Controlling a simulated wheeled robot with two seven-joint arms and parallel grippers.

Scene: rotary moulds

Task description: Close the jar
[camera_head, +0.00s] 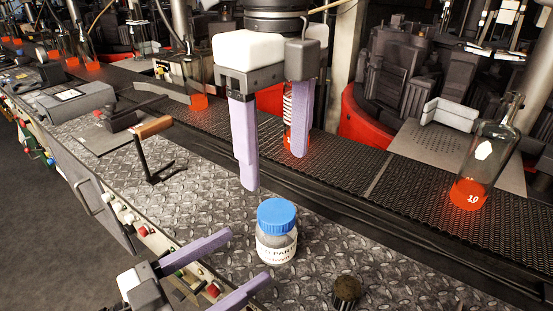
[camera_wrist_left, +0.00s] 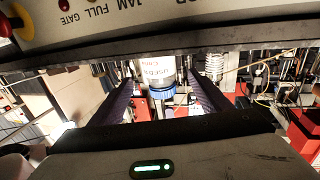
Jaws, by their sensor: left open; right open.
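The jar (camera_head: 278,248) is clear with a white printed label and stands upright on the patterned metal plate. A blue lid (camera_head: 276,211) sits on its mouth; I cannot tell how tight it is. My left gripper (camera_head: 249,254) is open, low and to the left of the jar, its purple fingers pointing at it. In the left wrist view the jar (camera_wrist_left: 152,68) and blue lid (camera_wrist_left: 161,94) appear upside down, between the two finger lines. My right gripper (camera_head: 274,172) is open and empty, pointing down above and behind the lid.
A dark round knob or brush (camera_head: 347,289) is right of the jar on the plate. A wooden-handled tool (camera_head: 152,130) is at left. A dark mesh conveyor (camera_head: 345,168) runs behind, with a glass bottle with an orange base (camera_head: 482,150) at right.

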